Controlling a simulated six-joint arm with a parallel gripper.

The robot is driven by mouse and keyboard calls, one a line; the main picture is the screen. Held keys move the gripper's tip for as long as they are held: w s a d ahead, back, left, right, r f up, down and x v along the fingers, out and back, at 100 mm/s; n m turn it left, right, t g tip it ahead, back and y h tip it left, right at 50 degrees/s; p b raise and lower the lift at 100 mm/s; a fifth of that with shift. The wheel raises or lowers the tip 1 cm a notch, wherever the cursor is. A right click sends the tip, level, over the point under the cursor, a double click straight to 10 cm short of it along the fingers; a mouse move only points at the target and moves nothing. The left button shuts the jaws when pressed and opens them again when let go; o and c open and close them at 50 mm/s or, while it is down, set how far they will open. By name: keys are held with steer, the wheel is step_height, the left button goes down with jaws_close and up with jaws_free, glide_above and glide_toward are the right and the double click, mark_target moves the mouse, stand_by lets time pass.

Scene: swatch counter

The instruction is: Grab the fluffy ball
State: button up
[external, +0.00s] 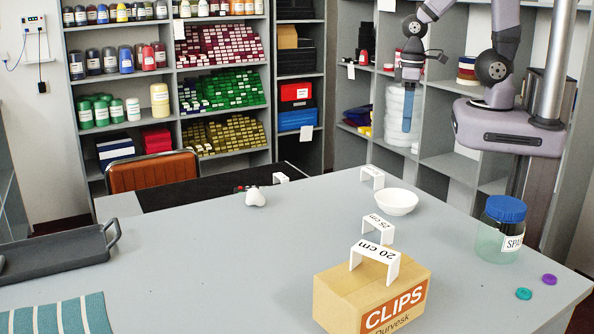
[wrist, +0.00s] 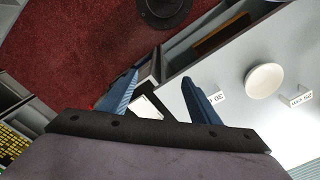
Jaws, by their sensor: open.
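No ball with a clearly fluffy surface shows in either view. A small white, lumpy, heart-like object (external: 256,197) lies on the grey table (external: 200,240) near its far edge; I cannot tell its texture. My gripper (external: 408,120) hangs high beyond the table's far right side, in front of the shelves, well away from the white object. In the wrist view its two blue fingers (wrist: 161,76) are spread apart with nothing held between them. The white object is not seen in the wrist view.
A white bowl (external: 396,202), small white distance signs (external: 378,228), a CLIPS box (external: 370,295) and a blue-lidded jar (external: 502,228) stand on the right. A dark tray (external: 55,252) is at left. An orange-brown chair (external: 153,172) stands behind. The table's middle is clear.

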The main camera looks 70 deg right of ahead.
steer(key=w+a+f+n+t+y+b, duration=0.1)
steer(key=w+a+f+t+y+b, duration=0.2)
steer(key=w+a, duration=0.95)
steer(key=t+b, duration=0.5)
steer(key=t, duration=0.2)
glide_toward(251, 194)
steer(key=d, duration=0.2)
steer(key=w+d, duration=0.1)
steer(key=d, duration=0.1)
steer(key=d+f, duration=0.1)
steer(key=d, duration=0.2)
steer(key=shift+w+d, duration=0.1)
steer(key=shift+w, duration=0.25)
steer(key=a+f+t+b, duration=0.1)
steer(key=a, duration=0.1)
steer(key=a+f+t+h, duration=0.1)
steer(key=a, duration=0.1)
steer(key=a+f+h+b, duration=0.1)
steer(key=a, duration=0.1)
steer(key=shift+w+a+m+t+b, duration=0.2)
steer(key=shift+w+m+t+b, duration=0.1)
steer(key=shift+t, duration=0.1)
steer(key=shift+s+a+f+t+h, duration=0.25)
steer(key=shift+t+h, duration=0.05)
steer(key=shift+h, duration=0.1)
steer(key=shift+p+x, duration=0.8)
steer(key=shift+x, duration=0.85)
steer(key=shift+p+x, duration=0.8)
steer(key=shift+x, duration=1.2)
steer(key=shift+a, duration=0.15)
